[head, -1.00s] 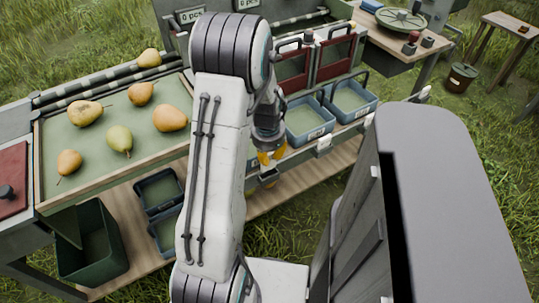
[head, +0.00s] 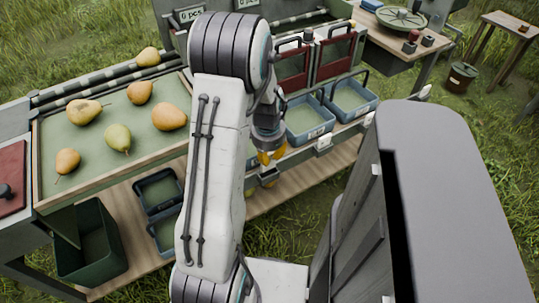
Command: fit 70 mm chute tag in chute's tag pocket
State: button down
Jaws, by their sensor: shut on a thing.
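My gripper (head: 268,156), with yellow fingers, points down at the front rail of the sorting bench, partly behind my own arm. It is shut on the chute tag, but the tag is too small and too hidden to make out. A dark bracket (head: 268,176), which looks like a tag pocket, sits on the rail just below the fingers. I cannot tell whether the tag touches it. White tags show on the rail farther right, one in front of the near blue crate (head: 324,142) and one beyond it (head: 369,119). Two red chute gates (head: 334,60) stand behind the crates.
Several pears lie on the green tray (head: 92,158) at left. Blue crates (head: 308,132) stand right of my gripper. Dark bins (head: 158,205) sit on the lower shelf, and a green bin (head: 90,262) stands at lower left. A side table with a round scale (head: 400,20) is behind right.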

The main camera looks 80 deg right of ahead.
aim_at(270, 166)
jog(key=shift+f+b, duration=2.25)
jog(key=shift+f, duration=0.15)
dwell(1.2)
jog(key=c, duration=0.6)
grip_release()
jog(key=shift+r, duration=0.15)
jog(key=shift+r+p, duration=2.3)
jog(key=shift+r, duration=0.6)
